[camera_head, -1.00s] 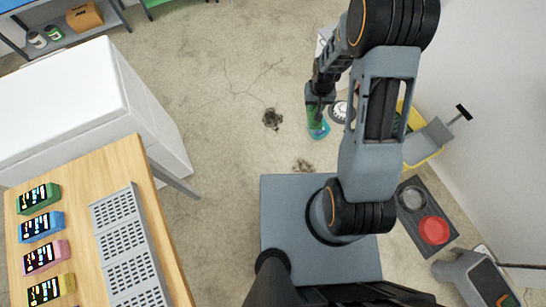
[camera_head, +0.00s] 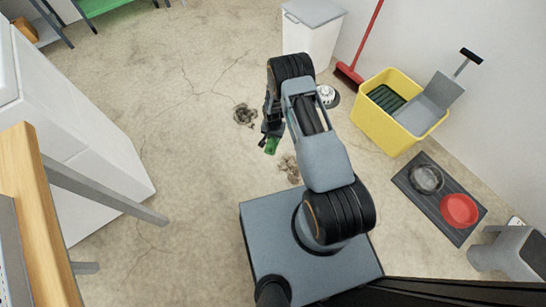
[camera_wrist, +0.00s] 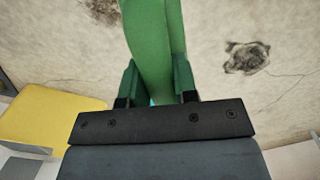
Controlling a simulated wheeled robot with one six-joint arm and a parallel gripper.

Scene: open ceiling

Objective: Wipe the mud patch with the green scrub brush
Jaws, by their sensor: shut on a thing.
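My gripper (camera_head: 269,137) is shut on the green scrub brush (camera_head: 272,146), holding it in front of my base. In the wrist view, the brush's green handle (camera_wrist: 150,35) runs up from between the fingers; its bristles are not clearly visible. Two stains lie on the floor: a dark, blackish patch (camera_head: 245,115), up and left of the gripper, and a brown, muddy-looking patch (camera_head: 290,168), below and right of it, close to my base. The wrist view shows the dark patch (camera_wrist: 247,57) at right and the brown one (camera_wrist: 103,8) at the top edge. The brush appears apart from both.
A yellow mop bucket (camera_head: 385,128) stands at right, with a dark tray (camera_head: 428,210) holding two bowls nearer. A round white-and-dark device (camera_head: 327,96), a white bin (camera_head: 312,35) and a red broom (camera_head: 350,73) are behind my arm.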

